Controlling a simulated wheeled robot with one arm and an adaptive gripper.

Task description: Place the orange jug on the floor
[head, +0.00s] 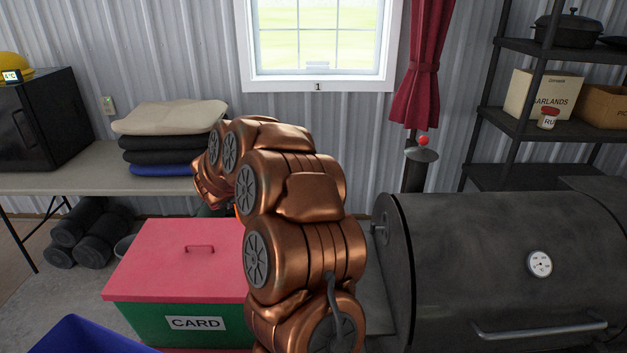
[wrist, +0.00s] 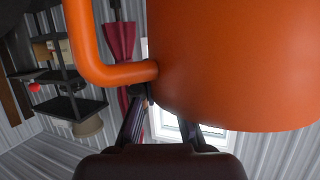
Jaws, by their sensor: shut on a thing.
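The orange jug (wrist: 235,65) fills much of the wrist view, with its orange handle (wrist: 112,72) curving out to the left. My gripper (wrist: 160,112) is shut on the jug near the handle's joint with the body; the jug hides part of the fingers. In the head view only a small sliver of the orange jug (head: 237,209) shows behind my copper arm, which hides the gripper there. The grey floor (head: 55,290) shows at the lower left of the head view.
A red-lidded green box labelled CARD (head: 170,260) stands left of my arm. A blue bin (head: 85,335) is at the front left. A table (head: 75,180) with folded cloths (head: 165,140) is behind. A large black smoker (head: 470,270) blocks the right.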

